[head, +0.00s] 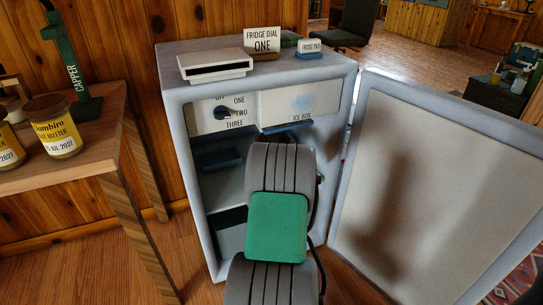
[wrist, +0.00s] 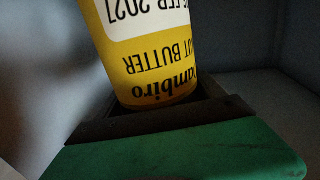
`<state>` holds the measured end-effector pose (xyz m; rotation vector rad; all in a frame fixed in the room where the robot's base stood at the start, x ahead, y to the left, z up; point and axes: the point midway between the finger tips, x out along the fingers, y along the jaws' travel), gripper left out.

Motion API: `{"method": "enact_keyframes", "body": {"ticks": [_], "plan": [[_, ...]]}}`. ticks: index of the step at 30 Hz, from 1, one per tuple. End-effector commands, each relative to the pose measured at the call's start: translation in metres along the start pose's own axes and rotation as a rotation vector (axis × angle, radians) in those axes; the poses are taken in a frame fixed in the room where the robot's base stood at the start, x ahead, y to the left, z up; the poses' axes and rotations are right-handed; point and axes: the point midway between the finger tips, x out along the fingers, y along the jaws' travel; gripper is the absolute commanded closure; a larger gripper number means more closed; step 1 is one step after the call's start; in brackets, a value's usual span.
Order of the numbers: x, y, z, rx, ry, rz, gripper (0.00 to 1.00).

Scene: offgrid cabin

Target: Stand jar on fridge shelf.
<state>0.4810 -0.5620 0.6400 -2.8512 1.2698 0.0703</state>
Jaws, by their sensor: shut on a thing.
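A yellow jar (wrist: 150,55) with a white date label and nut butter lettering fills the middle of the wrist view, its print upside down there. My gripper (wrist: 160,112) is shut on it, with dark jaws at the jar's near end. The fridge (head: 190,140) stands open in the head view, and my arm reaches into it. The arm hides my gripper, the jar and much of the interior there. I cannot tell whether the jar touches a shelf.
The fridge door (head: 430,190) is swung open to the right. A wooden table (head: 75,160) at left holds two nut butter jars (head: 55,128) and a green capper (head: 75,75). An ice box (head: 300,103) and a dial (head: 222,113) sit at the fridge's upper front.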

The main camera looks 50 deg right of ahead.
Motion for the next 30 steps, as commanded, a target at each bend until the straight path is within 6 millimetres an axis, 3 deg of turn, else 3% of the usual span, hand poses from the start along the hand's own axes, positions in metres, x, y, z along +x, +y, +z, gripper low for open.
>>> {"method": "enact_keyframes", "body": {"ticks": [1, 8, 15, 21, 22, 30], "plan": [[0.001, 0.000, 0.010, 0.000, 0.000, -0.001, 0.94], [0.002, -0.001, 0.028, -0.001, 0.002, -0.001, 0.94], [0.006, 0.001, 0.071, 0.000, 0.005, 0.000, 0.94], [0.006, 0.002, 0.068, 0.000, 0.003, -0.001, 0.94], [0.006, 0.002, 0.071, 0.001, -0.002, -0.001, 0.20], [0.006, 0.002, 0.070, 0.000, -0.002, -0.001, 0.00]]}}
